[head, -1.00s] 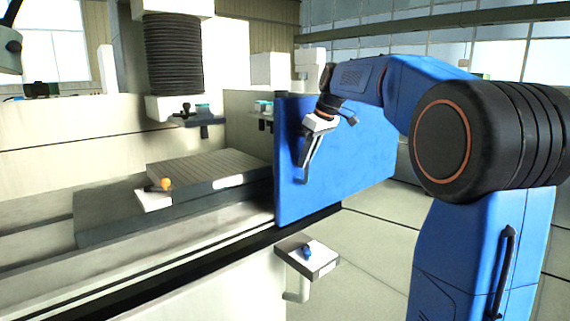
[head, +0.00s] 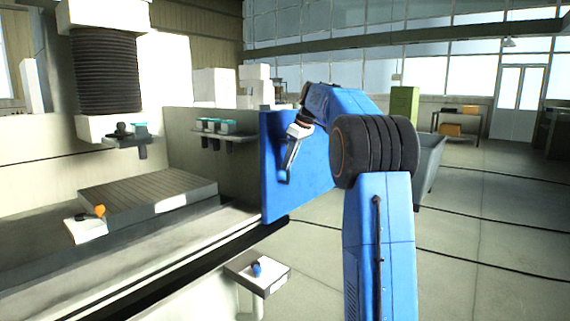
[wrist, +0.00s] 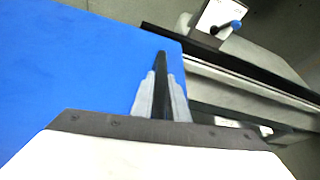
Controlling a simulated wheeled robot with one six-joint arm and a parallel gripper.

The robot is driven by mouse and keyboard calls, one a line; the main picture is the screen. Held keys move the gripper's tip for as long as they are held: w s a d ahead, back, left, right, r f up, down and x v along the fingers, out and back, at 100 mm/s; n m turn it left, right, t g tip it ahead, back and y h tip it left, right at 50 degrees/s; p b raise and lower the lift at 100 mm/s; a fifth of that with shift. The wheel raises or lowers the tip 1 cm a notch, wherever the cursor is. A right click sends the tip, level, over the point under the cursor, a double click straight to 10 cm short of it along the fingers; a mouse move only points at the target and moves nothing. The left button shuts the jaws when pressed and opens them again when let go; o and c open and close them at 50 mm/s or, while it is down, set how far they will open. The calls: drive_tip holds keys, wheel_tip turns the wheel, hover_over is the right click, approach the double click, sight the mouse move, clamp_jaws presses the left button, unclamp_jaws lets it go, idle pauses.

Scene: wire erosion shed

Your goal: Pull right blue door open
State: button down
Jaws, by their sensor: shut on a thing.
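The right blue door (head: 273,175) is a flat panel at the right end of the machine's front in the head view. The machine's inside is in open view to its left. The door also fills the left of the wrist view (wrist: 75,75). Its dark bar handle (wrist: 161,80) runs between the fingers of my gripper (wrist: 161,100), which is shut on it. In the head view my gripper (head: 290,160) is at the door's face, and my arm partly hides the door's far side.
A machine table (head: 150,190) lies inside, with a small block with an orange knob (head: 98,211) near it. A pedestal with a blue knob (head: 257,268) stands below the door. A grey bin (head: 431,165) stands behind my arm. Floor to the right is clear.

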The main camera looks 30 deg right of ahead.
drive_tip(key=c, duration=1.7)
unclamp_jaws()
drive_tip(key=v, duration=1.7)
drive_tip(key=shift+s+r, duration=0.15)
drive_tip(key=shift+s, duration=0.05)
